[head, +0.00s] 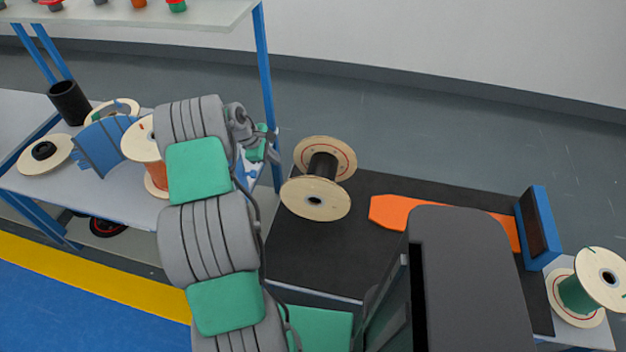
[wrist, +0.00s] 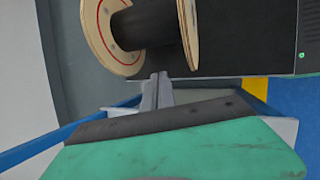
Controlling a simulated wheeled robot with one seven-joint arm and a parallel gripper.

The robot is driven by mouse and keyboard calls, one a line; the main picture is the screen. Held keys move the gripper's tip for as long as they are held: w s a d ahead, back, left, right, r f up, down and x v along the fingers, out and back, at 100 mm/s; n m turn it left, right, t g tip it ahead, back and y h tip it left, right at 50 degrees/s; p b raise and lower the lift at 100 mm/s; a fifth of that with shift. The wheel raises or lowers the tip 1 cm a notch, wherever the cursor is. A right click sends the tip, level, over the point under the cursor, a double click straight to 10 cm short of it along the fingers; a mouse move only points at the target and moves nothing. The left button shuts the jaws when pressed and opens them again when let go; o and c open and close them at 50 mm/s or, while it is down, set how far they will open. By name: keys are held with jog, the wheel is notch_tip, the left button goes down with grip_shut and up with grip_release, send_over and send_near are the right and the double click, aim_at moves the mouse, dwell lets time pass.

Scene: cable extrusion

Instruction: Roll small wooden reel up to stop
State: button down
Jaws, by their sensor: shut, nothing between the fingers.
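A small wooden reel (head: 316,204) wound with black cable stands on its flange rims near the left end of a dark bench top (head: 300,245). A blue stop (head: 538,228) with a dark face stands upright at the bench's right end, well apart from the reel. My gripper (head: 275,157) is just left of the reel in the head view. In the wrist view, the fingertips (wrist: 157,80) are together and empty, close beside the reel's flanges (wrist: 112,40). I cannot tell whether they touch the reel.
An orange plate (head: 388,211) lies on the bench between reel and stop, partly hidden by my body. A reel with green cable (head: 577,296) stands beyond the stop. A side table (head: 105,188) at left holds more reels and a black cylinder (head: 70,102). A blue shelf post (head: 266,70) rises behind my gripper.

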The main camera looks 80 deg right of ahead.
jog(key=b+x, duration=0.7)
jog(key=x, duration=0.5)
jog(key=shift+s, duration=0.25)
jog(key=shift+d, duration=0.1)
